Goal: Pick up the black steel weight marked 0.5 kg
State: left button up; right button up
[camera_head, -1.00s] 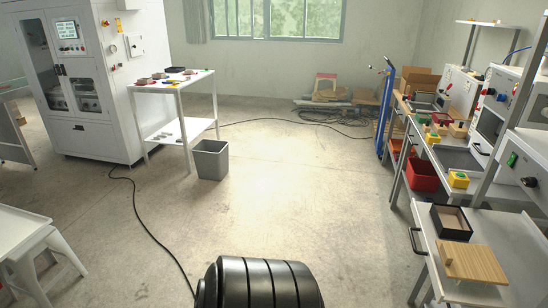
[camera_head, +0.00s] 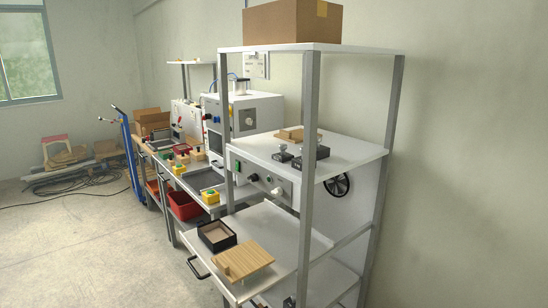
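Two black weights with knobs on top stand on the upper white shelf of the metal rack. The smaller one (camera_head: 283,157) is at the left, and a larger one (camera_head: 318,153) is just to its right, partly behind the rack's front post. Their markings are too small to read, so I cannot tell which is 0.5 kg. Neither of my grippers is in view.
A wooden block (camera_head: 291,134) lies behind the weights on the white shelf (camera_head: 352,156). A cardboard box (camera_head: 292,22) sits on the top shelf. Below are a black open box (camera_head: 217,236) and a slatted wooden board (camera_head: 246,259).

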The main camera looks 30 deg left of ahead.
aim_at(283, 156)
jog(key=j, duration=1.95)
jog(key=k+j+z, duration=0.1)
jog(key=j, duration=0.9)
